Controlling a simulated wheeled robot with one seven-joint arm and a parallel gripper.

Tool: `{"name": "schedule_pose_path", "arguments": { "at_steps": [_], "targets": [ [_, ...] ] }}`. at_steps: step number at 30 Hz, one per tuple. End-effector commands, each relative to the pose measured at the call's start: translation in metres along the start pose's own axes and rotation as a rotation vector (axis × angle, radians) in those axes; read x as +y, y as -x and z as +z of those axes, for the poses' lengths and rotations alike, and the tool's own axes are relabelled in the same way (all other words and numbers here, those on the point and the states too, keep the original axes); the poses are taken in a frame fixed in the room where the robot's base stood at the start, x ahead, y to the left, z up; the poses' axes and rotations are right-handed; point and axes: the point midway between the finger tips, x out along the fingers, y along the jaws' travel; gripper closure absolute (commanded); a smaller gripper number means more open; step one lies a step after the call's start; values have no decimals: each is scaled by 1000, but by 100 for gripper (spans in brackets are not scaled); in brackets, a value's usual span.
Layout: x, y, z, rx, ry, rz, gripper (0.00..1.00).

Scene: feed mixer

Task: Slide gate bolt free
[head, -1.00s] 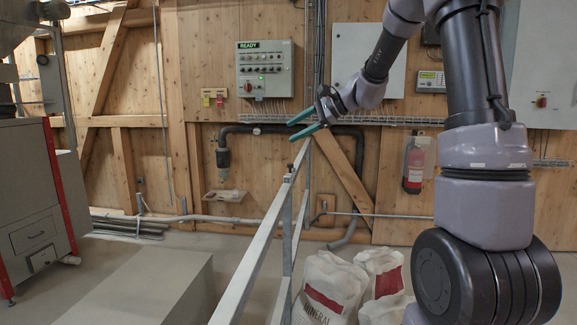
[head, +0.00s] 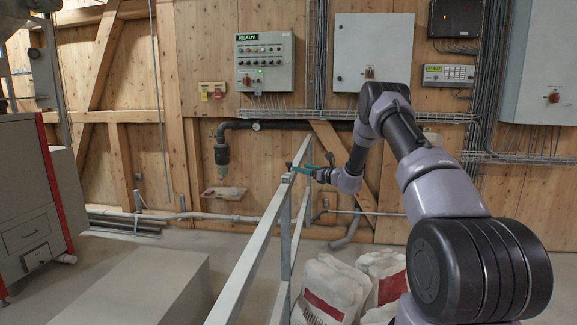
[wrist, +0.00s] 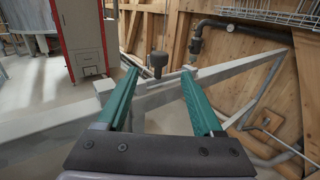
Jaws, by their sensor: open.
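A grey metal gate rail (head: 245,272) runs away from me to an upright post (head: 285,232) in the head view. In the wrist view, a dark knob on a short stem (wrist: 157,62), which looks like the bolt's handle, stands up from the rail beyond and between my fingertips. A small light plate (wrist: 168,77) lies along the rail by it. My gripper (head: 301,169), with teal fingers, is beside the top of the post. In the wrist view, my gripper (wrist: 160,73) is open with nothing held. Whether a finger touches the knob cannot be told.
White sacks (head: 328,287) stand on the floor right of the gate. A grey machine (head: 28,200) is at the left. A control panel reading READY (head: 264,62) and a grey cabinet (head: 373,52) hang on the wooden wall. A dark pipe (head: 222,150) runs behind the gate.

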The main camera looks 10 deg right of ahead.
Motion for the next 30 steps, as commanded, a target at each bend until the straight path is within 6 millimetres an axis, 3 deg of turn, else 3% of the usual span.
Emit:
{"name": "schedule_pose_path", "arguments": {
  "at_steps": [6, 13, 18, 26, 27, 30],
  "targets": [
    [2, -43, 0, 0, 4, 4, 32],
    [2, -79, 0, 1, 4, 4, 32],
    [1, -90, 0, 2, 3, 2, 32],
    [1, -92, 0, 2, 2, 2, 32],
    [1, -92, 0, 2, 2, 2, 36],
    [1, -91, 0, 2, 2, 2, 74]
  ]
}}
